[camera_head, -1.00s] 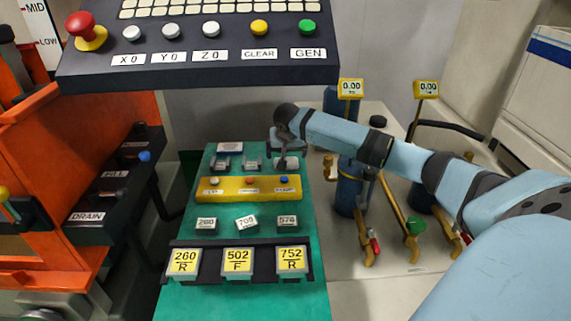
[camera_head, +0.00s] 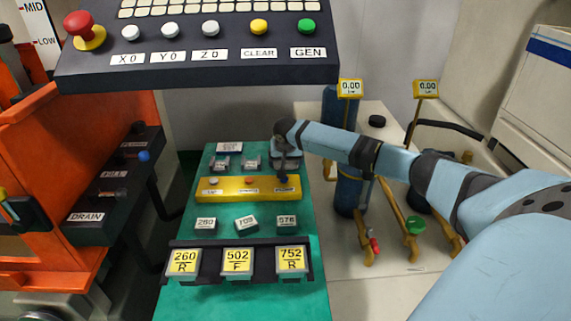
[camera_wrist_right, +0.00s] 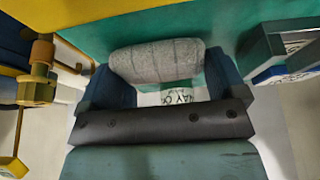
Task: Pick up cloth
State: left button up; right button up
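A grey, rolled-looking cloth (camera_wrist_right: 157,61) lies between the two widely spread fingers of my right gripper (camera_wrist_right: 168,82) in the wrist view. Its ends come close to both fingers; I cannot tell whether they touch it. In the head view my right gripper (camera_head: 285,165) is at the upper right of the green board (camera_head: 265,215), above the right end of the yellow bar (camera_head: 215,190), and mostly hides the cloth. My left gripper is not in view.
Several labelled blocks sit on the board, with a dark rack (camera_head: 210,272) at its near end. A control panel (camera_head: 200,72) overhangs the board. Blue cylinders (camera_head: 346,190) and valves stand to the right. An orange machine (camera_head: 60,120) is at the left.

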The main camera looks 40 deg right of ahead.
jog(key=shift+c, duration=0.4)
jog(key=shift+r, duration=0.1)
notch_tip(320, 180, up, 20)
dwell(0.3)
jog(key=o, duration=0.3)
jog(key=shift+c, duration=0.7)
